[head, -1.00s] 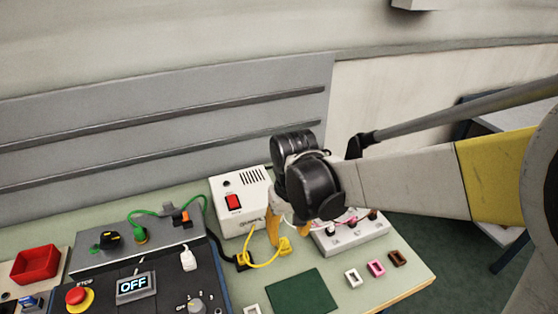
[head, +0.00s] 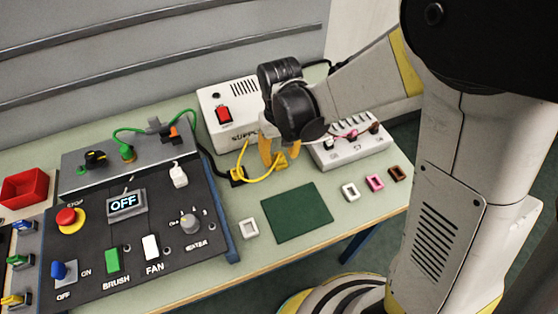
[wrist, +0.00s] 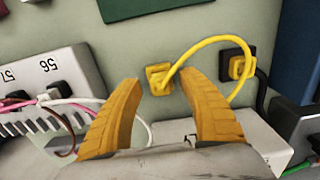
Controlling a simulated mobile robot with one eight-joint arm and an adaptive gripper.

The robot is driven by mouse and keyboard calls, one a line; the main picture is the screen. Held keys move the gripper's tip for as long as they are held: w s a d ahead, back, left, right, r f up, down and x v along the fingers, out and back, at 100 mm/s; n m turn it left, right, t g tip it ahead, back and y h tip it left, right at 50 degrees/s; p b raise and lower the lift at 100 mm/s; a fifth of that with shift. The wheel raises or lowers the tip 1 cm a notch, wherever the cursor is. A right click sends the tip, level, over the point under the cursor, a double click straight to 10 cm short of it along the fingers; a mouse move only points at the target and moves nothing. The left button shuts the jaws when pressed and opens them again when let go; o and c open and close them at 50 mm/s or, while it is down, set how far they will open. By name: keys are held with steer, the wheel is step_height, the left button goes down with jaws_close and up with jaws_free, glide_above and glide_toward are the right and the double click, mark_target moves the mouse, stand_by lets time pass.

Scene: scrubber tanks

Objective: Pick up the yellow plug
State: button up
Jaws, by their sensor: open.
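A yellow plug (head: 281,162) with a yellow cable lies on the pale green bench top; in the wrist view the plug (wrist: 158,79) shows between and just beyond my fingertips. Its cable loops over to a second yellow plug (wrist: 238,67) seated in a black socket (wrist: 231,60), which shows in the head view (head: 237,175) too. My gripper (wrist: 160,82) is open and empty, its orange fingers pointing at the loose plug from either side. In the head view my gripper (head: 279,152) hangs at the plug and partly hides it; contact cannot be told.
A white supply box (head: 229,113) with a red switch stands behind left, and a white terminal block (head: 345,146) with wires behind right. A dark green pad (head: 297,213) and small coloured frames lie in front. A control panel (head: 140,230) fills the left.

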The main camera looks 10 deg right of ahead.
mark_target(284, 157)
steer(key=shift+f, duration=0.55)
steer(key=shift+r, duration=0.15)
jaws_close()
steer(key=r+p, duration=0.2)
steer(key=r, duration=0.1)
steer(key=d+r+p, duration=0.1)
steer(key=r, duration=0.1)
steer(key=shift+s, duration=0.3)
steer(key=s+d+r+p, duration=0.3)
steer(key=s+d+r, duration=0.2)
steer(key=d, duration=0.4)
steer(key=shift+s+r, duration=0.3)
steer(key=shift+r, duration=0.2)
